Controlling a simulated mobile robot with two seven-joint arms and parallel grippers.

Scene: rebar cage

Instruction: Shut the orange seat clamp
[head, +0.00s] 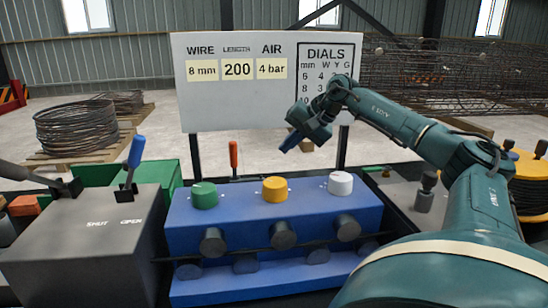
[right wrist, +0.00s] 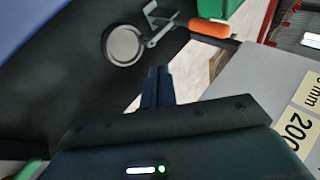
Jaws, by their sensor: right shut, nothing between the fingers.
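An orange handle (head: 233,154) stands upright behind the blue block, between the green and yellow dials; its base is hidden in the head view. In the right wrist view the orange handle (right wrist: 209,28) joins a metal bracket (right wrist: 160,22) beside a round grey disc (right wrist: 124,45). My right gripper (head: 288,146) is shut and empty. It hangs above and to the right of the orange handle, in front of the white board, apart from everything. Its closed fingers (right wrist: 158,86) show in the wrist view, clear of the handle. My left gripper is not in view.
The blue block (head: 330,215) carries green (head: 204,195), yellow (head: 275,189) and white (head: 340,183) dials. A grey box (head: 85,240) with a blue-handled lever (head: 136,152) stands at left. The white board (head: 225,105) rises behind. Air above the dials is free.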

